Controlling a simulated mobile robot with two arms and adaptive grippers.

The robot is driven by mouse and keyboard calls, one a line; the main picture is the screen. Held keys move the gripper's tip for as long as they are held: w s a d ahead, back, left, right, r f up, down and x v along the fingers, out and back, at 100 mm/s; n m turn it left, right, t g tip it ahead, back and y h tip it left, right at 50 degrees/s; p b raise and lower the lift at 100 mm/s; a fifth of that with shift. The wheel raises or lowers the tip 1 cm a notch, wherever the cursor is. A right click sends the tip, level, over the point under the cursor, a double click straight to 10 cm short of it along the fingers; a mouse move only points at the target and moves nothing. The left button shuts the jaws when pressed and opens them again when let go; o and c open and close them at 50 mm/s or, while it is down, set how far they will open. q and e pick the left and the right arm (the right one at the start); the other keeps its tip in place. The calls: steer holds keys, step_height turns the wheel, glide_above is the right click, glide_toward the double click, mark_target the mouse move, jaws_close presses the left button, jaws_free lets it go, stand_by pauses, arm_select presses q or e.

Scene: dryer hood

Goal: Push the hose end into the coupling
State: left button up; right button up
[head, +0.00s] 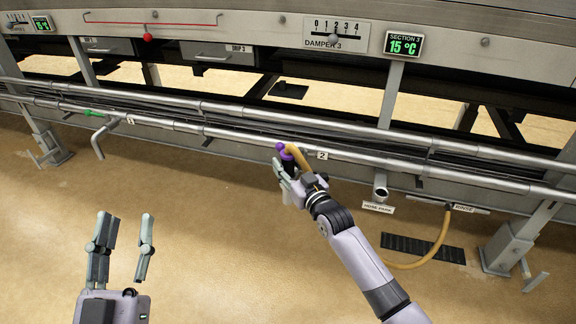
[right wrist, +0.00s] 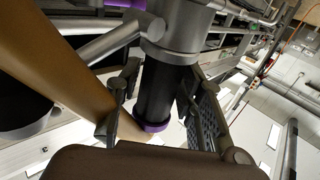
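In the head view, my right gripper (head: 284,172) is at the rail beside the label 2. In the right wrist view, its fingers (right wrist: 160,100) are on both sides of the hose end (right wrist: 166,92), a black sleeve with a purple ring, and appear shut on it. A grey metal collar (right wrist: 166,45) meets the sleeve's far end; I cannot tell whether this is the coupling or how deep the sleeve sits. The tan hose (head: 297,158) bends beside the gripper and shows large in the wrist view (right wrist: 62,70). My left gripper (head: 122,232) is open and empty above the floor.
An open pipe stub (head: 380,190) stands above the hose park label (head: 377,208). The hose's lower loop (head: 420,262) hangs near a dark floor grate (head: 423,249). The left floor is clear.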

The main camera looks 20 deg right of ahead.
steer(key=shift+o, duration=1.4)
steer(key=shift+s, duration=0.3)
steer(key=s+d, duration=0.2)
steer(key=s, duration=0.9)
steer(key=shift+d, duration=0.15)
